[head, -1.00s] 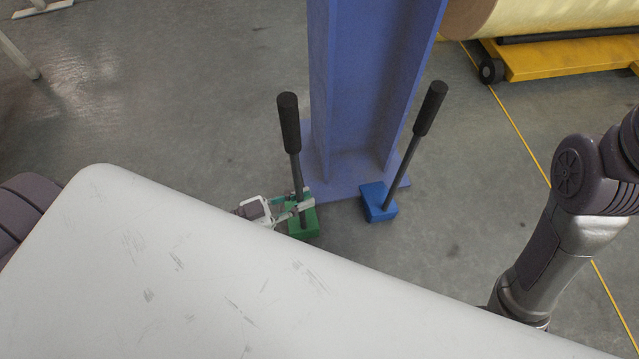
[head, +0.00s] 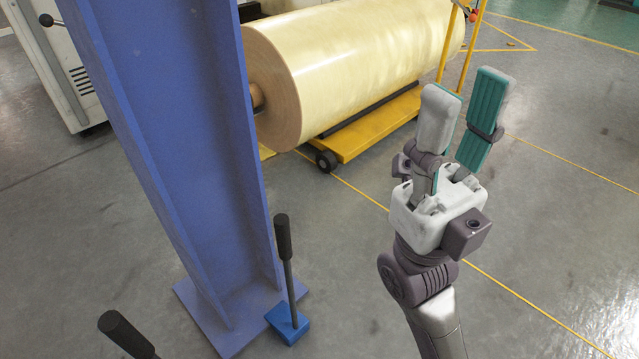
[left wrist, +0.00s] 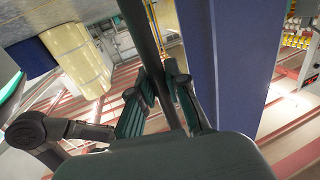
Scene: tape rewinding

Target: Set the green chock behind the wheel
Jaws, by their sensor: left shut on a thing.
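The green chock's black handle (head: 128,335) shows at the bottom left of the head view; its green block is out of the frame. In the left wrist view my left gripper (left wrist: 157,84) is shut on the chock's dark rod handle (left wrist: 142,28). The left gripper is hidden in the head view. A black wheel (head: 327,160) sits at the near corner of the yellow trolley (head: 375,130), beyond the blue column. My right gripper (head: 466,105) is raised, open and empty, in front of the trolley's right part.
A blue column (head: 190,150) stands left of the trolley and also fills part of the left wrist view (left wrist: 228,60). A blue chock (head: 290,325) with an upright handle stands at its base. A large cream roll (head: 350,60) rests on the trolley.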

